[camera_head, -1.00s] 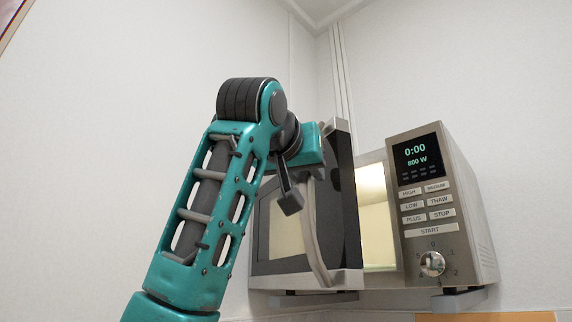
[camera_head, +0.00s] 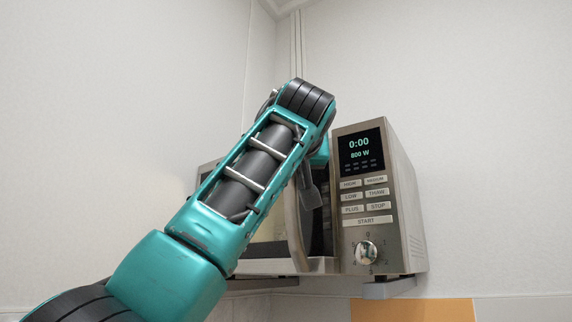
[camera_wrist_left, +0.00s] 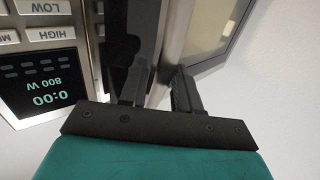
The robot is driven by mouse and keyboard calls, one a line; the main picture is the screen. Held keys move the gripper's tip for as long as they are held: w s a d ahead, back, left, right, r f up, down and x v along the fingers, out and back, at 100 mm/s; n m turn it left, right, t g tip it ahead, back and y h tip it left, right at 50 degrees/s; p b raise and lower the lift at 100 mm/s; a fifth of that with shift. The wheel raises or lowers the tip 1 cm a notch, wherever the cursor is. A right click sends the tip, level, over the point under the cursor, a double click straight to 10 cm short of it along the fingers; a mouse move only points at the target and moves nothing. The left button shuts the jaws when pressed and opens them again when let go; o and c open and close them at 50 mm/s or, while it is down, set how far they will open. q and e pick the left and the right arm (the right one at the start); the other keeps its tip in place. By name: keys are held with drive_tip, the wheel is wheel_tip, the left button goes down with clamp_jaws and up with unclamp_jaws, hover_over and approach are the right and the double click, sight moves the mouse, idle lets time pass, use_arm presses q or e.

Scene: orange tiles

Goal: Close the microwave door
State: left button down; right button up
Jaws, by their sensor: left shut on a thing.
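The microwave (camera_head: 410,200) is silver, with a control panel on its right. Its door (camera_head: 321,225) has a black glass edge strip and a curved metal handle (camera_head: 296,225). The door now sits close beside the panel, with no lit gap showing between them; whether it is fully flush I cannot tell. My left gripper (camera_head: 310,188) is at the handle, partly hidden behind my arm. In the left wrist view, the fingers of my left gripper (camera_wrist_left: 160,88) are shut on the handle (camera_wrist_left: 176,42). My right gripper is not in view.
The control panel display (camera_head: 361,150) reads 0:00 and 800 W. An orange tile patch (camera_head: 415,310) lies below the microwave. Plain white walls stand behind and to both sides. My left arm hides much of the microwave's left part.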

use_arm(q)
drive_tip(key=shift+r, duration=0.1)
idle(0.3)
drive_tip(key=c, duration=1.2)
unclamp_jaws()
drive_tip(key=shift+s+d+b, duration=0.2)
drive_tip(key=shift+s+b, duration=0.55)
drive_tip(key=shift+s, duration=1.35)
drive_tip(key=shift+s+d+b, duration=0.2)
drive_tip(key=shift+s+b, duration=0.6)
drive_tip(key=shift+s, duration=1.35)
drive_tip(key=shift+s+d+b, duration=0.2)
drive_tip(key=shift+s+b, duration=0.55)
drive_tip(key=shift+s, duration=1.35)
